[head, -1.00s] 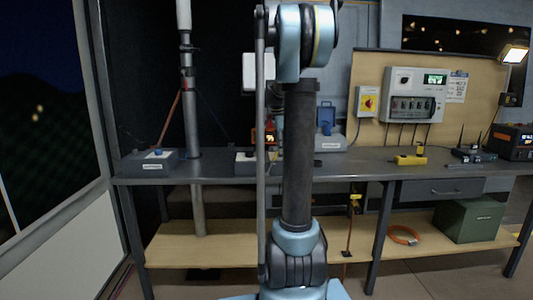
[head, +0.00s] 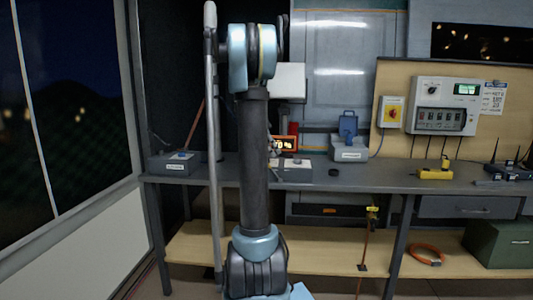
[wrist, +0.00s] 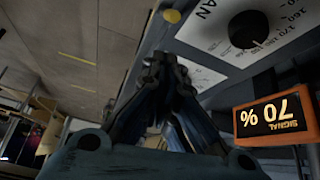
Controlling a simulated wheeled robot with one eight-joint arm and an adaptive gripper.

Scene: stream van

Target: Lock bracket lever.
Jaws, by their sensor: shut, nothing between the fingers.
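I cannot make out a bracket lever in either view. In the wrist view my gripper (wrist: 158,68) is shut and empty. I cannot tell whether the tips touch anything. In the head view my arm stands upright at the left of centre, and the gripper cannot be made out.
An orange signal display reads 70 % upside down in the wrist view (wrist: 273,115); it also shows in the head view (head: 284,143). The bench (head: 380,182) holds grey boxes (head: 176,163) (head: 349,150) and a yellow device (head: 435,174). A meter panel (head: 443,105) hangs at right.

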